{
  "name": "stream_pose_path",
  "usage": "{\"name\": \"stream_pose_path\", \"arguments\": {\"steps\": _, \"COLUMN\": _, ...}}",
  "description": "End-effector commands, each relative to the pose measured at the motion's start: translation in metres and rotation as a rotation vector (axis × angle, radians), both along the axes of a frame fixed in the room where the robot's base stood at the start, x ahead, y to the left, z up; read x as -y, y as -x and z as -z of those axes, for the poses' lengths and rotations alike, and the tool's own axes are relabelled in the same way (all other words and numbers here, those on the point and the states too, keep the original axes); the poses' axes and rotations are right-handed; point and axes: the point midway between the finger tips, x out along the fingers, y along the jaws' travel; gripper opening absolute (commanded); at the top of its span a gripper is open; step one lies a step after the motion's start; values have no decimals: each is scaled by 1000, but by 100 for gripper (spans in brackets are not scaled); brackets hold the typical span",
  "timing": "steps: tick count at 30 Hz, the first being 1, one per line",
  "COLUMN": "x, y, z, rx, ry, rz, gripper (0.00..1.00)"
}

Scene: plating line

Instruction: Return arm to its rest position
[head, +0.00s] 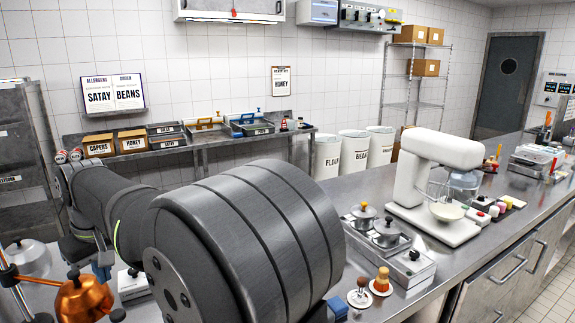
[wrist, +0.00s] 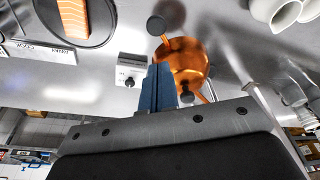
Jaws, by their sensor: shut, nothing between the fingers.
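My gripper (wrist: 157,88) shows in the wrist view with its blue fingers together and nothing between them. The fingers point over a steel counter, and a copper pot (wrist: 188,60) appears right beside and behind their tips; I cannot tell the gap. In the head view my dark grey arm fills the lower middle and stretches back to the left. The copper pot (head: 84,298) is at the lower left there, near the wrist end of my arm. My arm hides much of the counter behind it.
A white box with a knob (wrist: 130,70) is beside the fingers, with a dark plate (wrist: 101,30) bearing an orange striped piece beyond. A steel tray with lidded pots (head: 408,268) and a white stand mixer (head: 418,170) stand right of my arm.

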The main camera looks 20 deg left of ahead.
Motion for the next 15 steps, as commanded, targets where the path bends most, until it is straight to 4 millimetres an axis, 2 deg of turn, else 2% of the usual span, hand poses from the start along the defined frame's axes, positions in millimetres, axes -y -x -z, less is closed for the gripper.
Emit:
{"name": "stream_pose_path", "arguments": {"steps": 3, "x": 0, "y": 0, "z": -20, "rx": 1, "ry": -5, "rz": 0, "gripper": 0}}
{"name": "stream_pose_path", "arguments": {"steps": 6, "x": 0, "y": 0, "z": -30, "rx": 1, "ry": -3, "rz": 0, "gripper": 0}}
{"name": "stream_pose_path", "arguments": {"steps": 15, "x": 0, "y": 0, "z": -40, "rx": 0, "ry": 0, "rz": 0, "gripper": 0}}
